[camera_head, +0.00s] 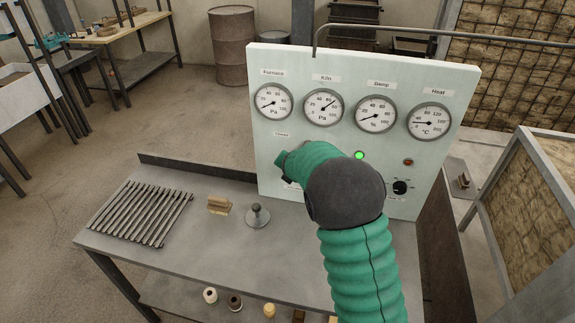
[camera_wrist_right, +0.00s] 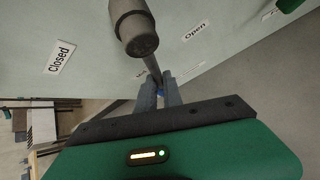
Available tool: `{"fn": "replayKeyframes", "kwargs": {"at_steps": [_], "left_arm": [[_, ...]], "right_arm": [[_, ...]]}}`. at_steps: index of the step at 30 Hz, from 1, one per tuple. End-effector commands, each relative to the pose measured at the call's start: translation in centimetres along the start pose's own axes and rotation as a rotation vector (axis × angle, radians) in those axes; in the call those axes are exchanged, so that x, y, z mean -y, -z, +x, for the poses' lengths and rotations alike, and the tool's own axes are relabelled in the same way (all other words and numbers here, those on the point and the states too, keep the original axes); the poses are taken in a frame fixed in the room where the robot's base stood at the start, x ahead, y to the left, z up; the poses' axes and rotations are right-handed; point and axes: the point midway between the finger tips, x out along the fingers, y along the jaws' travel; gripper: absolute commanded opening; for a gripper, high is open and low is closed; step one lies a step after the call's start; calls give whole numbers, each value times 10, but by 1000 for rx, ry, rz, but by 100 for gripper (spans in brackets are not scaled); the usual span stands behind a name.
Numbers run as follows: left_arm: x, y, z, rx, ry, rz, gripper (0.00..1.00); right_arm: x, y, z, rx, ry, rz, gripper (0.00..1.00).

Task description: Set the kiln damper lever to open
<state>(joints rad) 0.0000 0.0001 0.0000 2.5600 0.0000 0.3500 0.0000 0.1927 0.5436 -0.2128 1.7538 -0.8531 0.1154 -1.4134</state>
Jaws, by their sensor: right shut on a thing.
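The damper lever (camera_wrist_right: 136,32) shows in the right wrist view as a dark grey cylindrical grip with a thin shaft. Its visible grip lies between the "Closed" label (camera_wrist_right: 60,57) on the left and the "Open" label (camera_wrist_right: 195,31) on the right. My right gripper (camera_wrist_right: 158,80) is shut on the lever's thin shaft, close to the panel. In the head view my green right arm and dark wrist cover the lever and the gripper. The pale control panel (camera_head: 268,140) stands upright at the back of the bench. My left gripper is not in view.
The panel has several gauges, a lit green lamp (camera_head: 359,155), a red lamp (camera_head: 408,162) and a black knob (camera_head: 400,187). A rack of metal rods (camera_head: 140,212), a wooden-handled brush (camera_head: 218,205) and a grey knobbed tool (camera_head: 257,215) sit on the bench (camera_head: 190,260).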

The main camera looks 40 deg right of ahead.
Motion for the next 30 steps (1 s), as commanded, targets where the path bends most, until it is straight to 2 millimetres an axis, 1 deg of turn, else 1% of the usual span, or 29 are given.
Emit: {"fn": "replayKeyframes", "kwargs": {"at_steps": [1,6,15,21,30], "left_arm": [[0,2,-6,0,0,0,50],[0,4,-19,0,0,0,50],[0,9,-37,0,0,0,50],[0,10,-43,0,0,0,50],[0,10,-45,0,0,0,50]], "right_arm": [[2,-1,-2,7,30,-30,0],[13,-4,-1,36,133,-133,0],[28,-9,-1,73,263,-265,0],[33,-10,-1,86,307,-309,0],[36,-10,0,91,325,-328,0]]}}
